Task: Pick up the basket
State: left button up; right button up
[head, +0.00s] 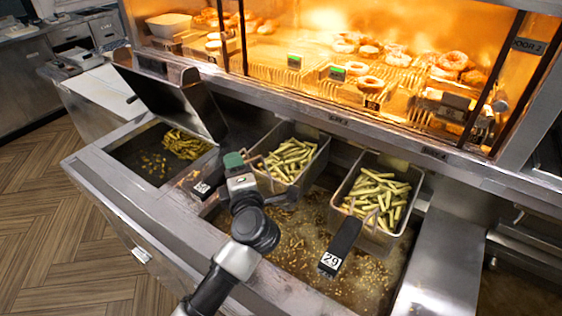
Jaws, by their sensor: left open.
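Two wire fry baskets hang over the fryer. The left basket (309,170) and the right basket (386,238) both hold pale fries. The right basket's black handle (344,243) points toward me and carries a tag reading 29. A smaller tag (202,188) shows at the left basket's handle end; most of that handle is hidden behind my arm. My left gripper (264,180) is open at the near left side of the left basket, close to where its handle joins. I cannot tell whether it touches. My right gripper is not in view.
The fryer vat (300,246) below the baskets has bubbly oil with crumbs. A steel bin with loose fries (183,145) lies left, under a raised metal lid (178,95). A lit doughnut display (340,85) stands behind. Bare steel counter (440,265) lies right.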

pick_arm(q)
jog(key=shift+w+a, duration=0.1)
jog(key=shift+w, duration=0.15)
jog(key=shift+s, duration=0.1)
jog(key=shift+c, duration=1)
grip_shut()
jog(key=shift+r, duration=0.2)
